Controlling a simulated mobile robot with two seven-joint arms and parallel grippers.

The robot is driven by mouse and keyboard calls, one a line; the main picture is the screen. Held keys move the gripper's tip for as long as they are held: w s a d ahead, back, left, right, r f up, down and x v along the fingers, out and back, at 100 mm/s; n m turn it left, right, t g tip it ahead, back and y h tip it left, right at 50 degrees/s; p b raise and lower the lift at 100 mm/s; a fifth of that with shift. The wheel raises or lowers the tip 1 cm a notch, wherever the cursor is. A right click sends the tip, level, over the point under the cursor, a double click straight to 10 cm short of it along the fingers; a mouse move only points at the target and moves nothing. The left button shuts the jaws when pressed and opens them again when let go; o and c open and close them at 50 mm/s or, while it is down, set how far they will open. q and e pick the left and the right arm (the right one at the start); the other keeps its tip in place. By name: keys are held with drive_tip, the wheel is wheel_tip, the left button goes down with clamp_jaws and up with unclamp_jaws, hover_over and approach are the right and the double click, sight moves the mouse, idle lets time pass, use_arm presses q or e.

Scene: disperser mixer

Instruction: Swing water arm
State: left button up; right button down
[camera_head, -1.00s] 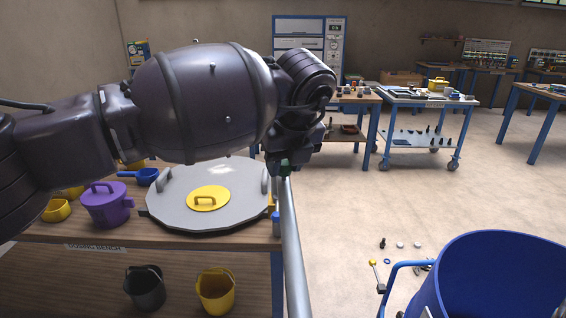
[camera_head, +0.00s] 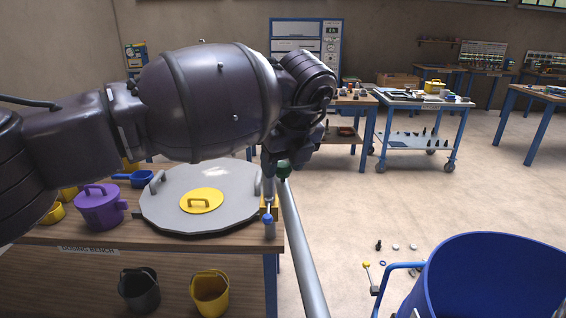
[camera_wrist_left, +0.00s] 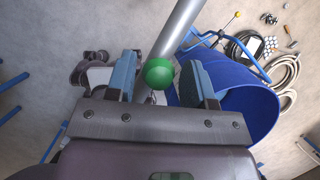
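The water arm is a long grey pipe (camera_head: 300,245) with a green ball knob (camera_head: 284,169) at its far end. It runs from beside the bench down to the bottom edge of the head view. My left gripper (camera_head: 278,172) is at the knob. In the left wrist view, the green knob (camera_wrist_left: 159,73) sits between the two blue-grey fingers of the left gripper (camera_wrist_left: 162,82). The fingers are apart with a narrow gap visible on each side of the knob. The pipe's near end is out of view. My right gripper is not in view.
The dosing bench (camera_head: 150,237) at left carries a large grey lid (camera_head: 225,177), a purple pot (camera_head: 100,212) and a blue scoop. A blue vessel (camera_head: 490,275) with a handle stands at lower right. Small parts lie on the floor, which is otherwise clear in the middle.

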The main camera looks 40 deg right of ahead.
use_arm(q)
drive_tip(key=shift+o, duration=0.6)
drive_tip(key=shift+f, duration=0.1)
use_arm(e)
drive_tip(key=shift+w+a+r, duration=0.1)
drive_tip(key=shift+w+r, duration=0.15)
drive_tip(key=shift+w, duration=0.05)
use_arm(q)
drive_tip(key=shift+s+r, duration=0.1)
drive_tip(key=shift+r, duration=0.2)
drive_tip(key=p+v, duration=0.4)
drive_tip(key=v, duration=0.6)
drive_tip(key=shift+r, duration=0.15)
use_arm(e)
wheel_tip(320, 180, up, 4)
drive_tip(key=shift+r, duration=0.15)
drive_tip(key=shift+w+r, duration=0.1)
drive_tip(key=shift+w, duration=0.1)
